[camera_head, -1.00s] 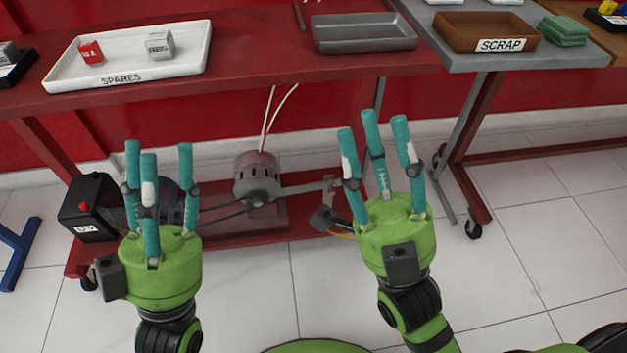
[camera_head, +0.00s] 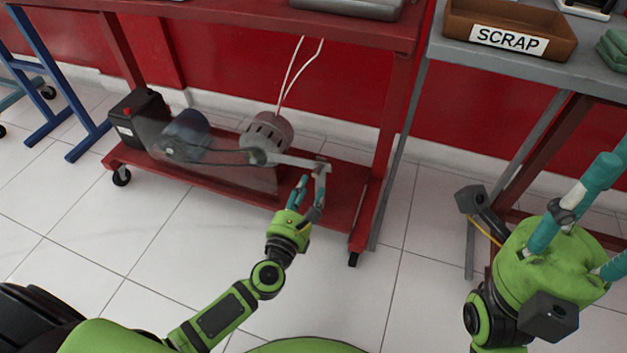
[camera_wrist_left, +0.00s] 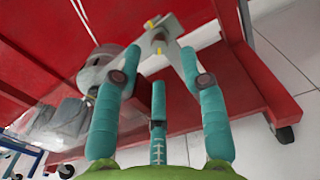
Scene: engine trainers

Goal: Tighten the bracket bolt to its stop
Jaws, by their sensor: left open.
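The grey bracket (camera_head: 303,163) runs from the round alternator (camera_head: 268,135) to the right on the red lower shelf (camera_head: 345,190). In the left wrist view the bracket (camera_wrist_left: 180,33) shows yellow marks near its end. The bolt is too small to make out surely there. My left gripper (camera_head: 308,187) is open, its fingers just below and beside the bracket's right end. In the left wrist view its fingers (camera_wrist_left: 160,85) stand apart with nothing between them; I cannot tell whether they touch the bracket. My right gripper (camera_head: 585,220) is at the right edge, fingers apart and partly cut off.
A clear guard (camera_head: 225,176) covers the belt and blue motor (camera_head: 186,133). A black box (camera_head: 138,118) stands at the shelf's left. Red table legs frame the shelf. A brown SCRAP tray (camera_head: 510,30) is on the grey table. The tiled floor in front is free.

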